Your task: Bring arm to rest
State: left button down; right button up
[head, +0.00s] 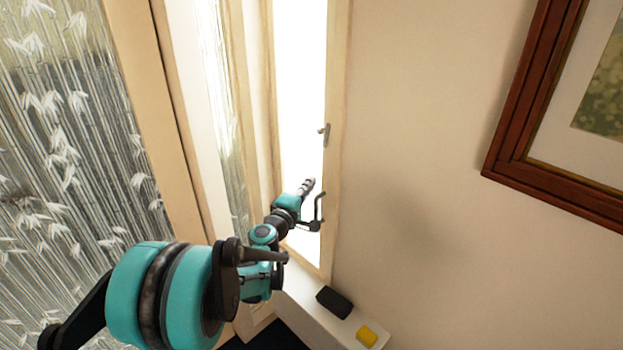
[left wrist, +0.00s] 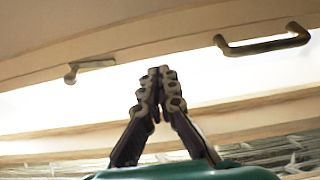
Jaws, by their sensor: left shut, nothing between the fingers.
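My left arm reaches from the lower left of the head view toward a bright narrow window (head: 298,80). My left gripper (head: 307,186) is at its far end, in front of the bright pane. In the left wrist view the gripper (left wrist: 159,72) has its fingers closed together at the tips, with nothing between them. A dark bar handle (head: 319,208) on the window frame is just right of the gripper in the head view. The handle (left wrist: 262,46) also shows in the left wrist view, apart from the fingers. My right gripper is not in view.
A small latch (head: 324,131) is higher on the frame. A black object (head: 334,302) and a yellow block (head: 367,336) lie on the white ledge (head: 300,290) below. A framed picture (head: 550,180) hangs at right. Bamboo-patterned glass (head: 60,150) is at left. Bare wall (head: 420,130) lies between.

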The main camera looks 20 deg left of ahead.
pick_arm(q)
jog(key=s+d+f+m+g+h+p, duration=0.1)
jog(key=s+d+m+g+h, duration=0.15)
jog(key=s+d+m, duration=0.5)
jog(key=s+d+f+m+g+h, duration=0.15)
jog(key=s+d+m+g, duration=0.25)
jog(key=s+d, duration=0.55)
jog(key=s+a+f+m+g+y, duration=0.2)
jog(key=s+f+m, duration=0.1)
jog(key=s, duration=0.5)
jog(key=s+a+f+m+g+y, duration=0.2)
jog(key=s+f+m, duration=0.1)
jog(key=s, duration=0.4)
jog(key=shift+s+f+g+y, duration=0.3)
jog(key=shift+s+f+g, duration=0.05)
jog(key=shift+s, duration=0.05)
jog(key=shift+d, duration=0.1)
